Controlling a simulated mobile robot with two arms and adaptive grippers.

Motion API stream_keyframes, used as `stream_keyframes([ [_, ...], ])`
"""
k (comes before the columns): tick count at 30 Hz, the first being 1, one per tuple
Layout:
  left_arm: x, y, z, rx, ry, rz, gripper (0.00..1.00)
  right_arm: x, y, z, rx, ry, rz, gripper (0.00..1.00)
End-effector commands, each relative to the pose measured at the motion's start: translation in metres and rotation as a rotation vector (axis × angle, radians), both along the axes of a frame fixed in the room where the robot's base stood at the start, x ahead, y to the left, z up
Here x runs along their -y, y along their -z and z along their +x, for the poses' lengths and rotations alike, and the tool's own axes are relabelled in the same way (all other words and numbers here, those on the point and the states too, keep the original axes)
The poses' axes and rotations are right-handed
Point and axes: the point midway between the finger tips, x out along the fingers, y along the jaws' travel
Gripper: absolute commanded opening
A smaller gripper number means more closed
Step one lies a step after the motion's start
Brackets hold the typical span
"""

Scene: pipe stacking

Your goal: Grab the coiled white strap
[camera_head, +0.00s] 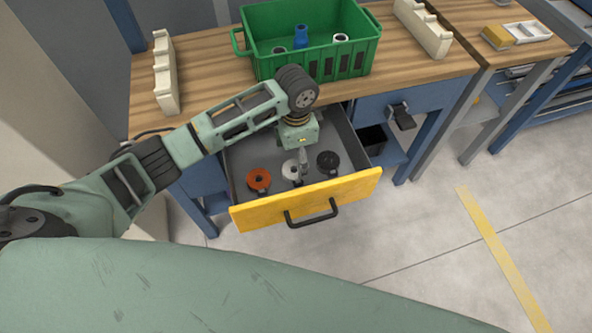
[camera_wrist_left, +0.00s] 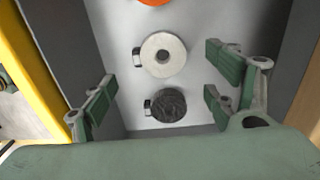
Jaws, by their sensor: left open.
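The coiled white strap (camera_head: 291,169) lies in the open drawer between an orange coil and a black coil. In the left wrist view the white strap (camera_wrist_left: 163,55) lies flat on the drawer floor, its buckle at its left. My left gripper (camera_head: 303,160) reaches down into the drawer over the coils. In the left wrist view its fingers (camera_wrist_left: 163,100) are spread wide and hold nothing. The white strap appears ahead of the fingertips, and the black coil (camera_wrist_left: 168,104) lies between them in the picture. My right gripper is not in view.
The orange coil (camera_head: 259,179) and black coil (camera_head: 328,161) flank the white strap. The drawer's yellow front (camera_head: 305,200) with a dark handle is pulled out. A green crate (camera_head: 310,45) with pipe pieces stands on the wooden bench above. White racks (camera_head: 165,75) stand on the bench.

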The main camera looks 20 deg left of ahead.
Motion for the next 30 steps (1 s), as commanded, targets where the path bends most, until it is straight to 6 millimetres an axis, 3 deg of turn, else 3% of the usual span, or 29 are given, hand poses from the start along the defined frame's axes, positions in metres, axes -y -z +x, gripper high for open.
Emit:
stream_keyframes([
  [4, 0.0, 0.017, -0.001, -0.002, 0.0, 0.001, 0.8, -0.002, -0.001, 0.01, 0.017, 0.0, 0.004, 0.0],
  [13, 0.0, 0.059, -0.005, -0.001, 0.001, 0.0, 0.8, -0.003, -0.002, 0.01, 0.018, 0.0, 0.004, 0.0],
  [22, -0.001, 0.065, -0.004, 0.001, 0.001, 0.001, 0.8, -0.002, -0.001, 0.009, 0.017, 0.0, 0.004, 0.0],
  [30, -0.001, 0.065, -0.004, 0.001, 0.001, 0.001, 0.58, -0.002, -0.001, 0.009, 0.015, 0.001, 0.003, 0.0],
])
